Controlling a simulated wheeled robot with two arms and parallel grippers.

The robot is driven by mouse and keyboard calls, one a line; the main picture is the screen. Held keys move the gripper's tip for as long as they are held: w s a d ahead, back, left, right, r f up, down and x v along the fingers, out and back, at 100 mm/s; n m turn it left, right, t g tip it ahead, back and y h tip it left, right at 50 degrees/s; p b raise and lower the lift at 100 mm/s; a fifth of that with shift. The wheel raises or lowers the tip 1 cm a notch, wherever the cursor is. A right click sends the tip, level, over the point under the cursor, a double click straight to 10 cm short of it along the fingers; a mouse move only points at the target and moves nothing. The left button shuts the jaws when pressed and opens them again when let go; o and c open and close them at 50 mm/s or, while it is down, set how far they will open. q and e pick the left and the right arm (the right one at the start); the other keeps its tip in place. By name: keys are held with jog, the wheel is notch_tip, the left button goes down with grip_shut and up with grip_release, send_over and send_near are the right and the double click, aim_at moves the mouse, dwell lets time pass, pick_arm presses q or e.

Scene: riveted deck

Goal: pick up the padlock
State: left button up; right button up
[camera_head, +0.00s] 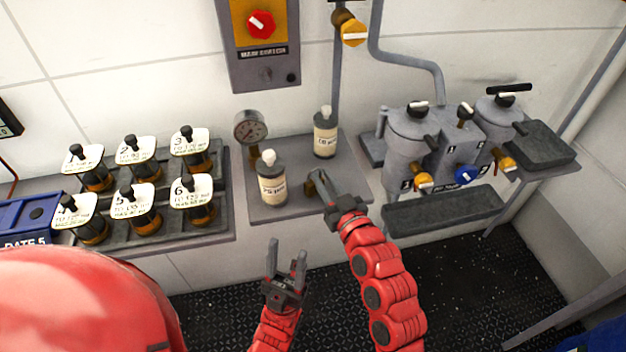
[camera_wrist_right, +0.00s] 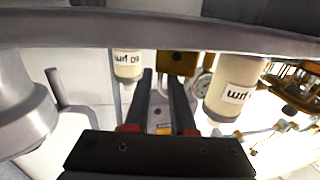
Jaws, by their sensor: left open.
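The padlock (camera_head: 311,187) seems to be the small brass piece on the grey shelf, partly hidden by my right gripper. In the right wrist view, which looks upside down, a brass block (camera_wrist_right: 190,64) shows by the fingertips, partly behind one finger. My right gripper (camera_head: 325,177) is over the shelf close beside this piece. Its two fingers (camera_wrist_right: 160,72) look apart, with a gap between them; contact with the brass piece cannot be made out. My left gripper (camera_head: 286,248) is open and empty, in front of the shelf and lower.
A white-labelled bottle (camera_head: 271,186) and another bottle (camera_head: 325,137) stand on the shelf (camera_head: 265,210) near the right gripper. A pressure gauge (camera_head: 250,127) is behind. Several labelled jars (camera_head: 136,207) fill a rack at left. Grey canisters (camera_head: 410,135) stand at right.

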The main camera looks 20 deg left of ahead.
jog(key=shift+s+d+r, duration=0.1)
jog(key=shift+s+d, duration=0.05)
jog(key=shift+d, duration=0.05)
jog(key=shift+c, duration=0.8)
grip_shut()
jog(key=shift+f, duration=0.25)
